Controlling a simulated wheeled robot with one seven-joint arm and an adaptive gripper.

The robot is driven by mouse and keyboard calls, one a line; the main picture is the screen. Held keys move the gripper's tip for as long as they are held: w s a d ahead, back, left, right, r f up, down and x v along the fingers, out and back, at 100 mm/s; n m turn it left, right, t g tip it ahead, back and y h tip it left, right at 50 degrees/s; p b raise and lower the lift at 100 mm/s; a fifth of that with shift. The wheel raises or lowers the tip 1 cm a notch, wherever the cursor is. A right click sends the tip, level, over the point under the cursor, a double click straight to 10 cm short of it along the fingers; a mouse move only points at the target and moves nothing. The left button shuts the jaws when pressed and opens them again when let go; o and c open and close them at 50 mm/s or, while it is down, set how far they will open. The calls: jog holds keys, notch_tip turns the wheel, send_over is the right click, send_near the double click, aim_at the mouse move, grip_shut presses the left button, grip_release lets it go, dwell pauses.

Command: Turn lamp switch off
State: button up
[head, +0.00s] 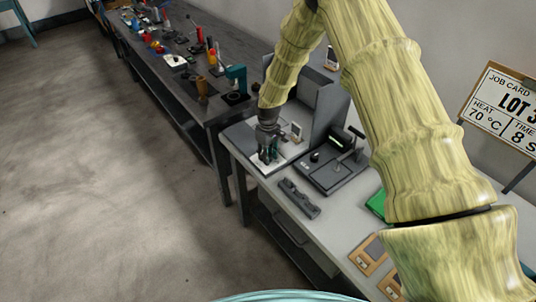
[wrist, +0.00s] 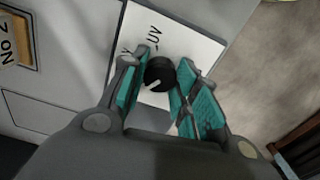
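The lamp switch looks to be a black round knob (wrist: 159,72) with a white pointer line, on a white label plate (wrist: 190,45) that bears partly hidden lettering ending in "UV". In the wrist view the pointer slants toward the lower left. My gripper (wrist: 163,66) has its teal-padded fingers on either side of the knob, very close to it. I cannot tell whether both pads touch it. In the head view my gripper (head: 268,152) is down at the white plate at the bench's left end, and it hides the knob.
A grey box-like housing (head: 325,105) stands close behind my gripper. A dark device with a lever (head: 333,160) is to the right, and a dark grey bar (head: 299,198) lies in front. A darker bench (head: 205,95) with tools runs off to the back left. Floor at left is clear.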

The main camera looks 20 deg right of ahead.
jog(key=shift+n+b, duration=0.4)
jog(key=o, duration=1)
jog(key=shift+o, duration=0.2)
notch_tip(320, 180, up, 12)
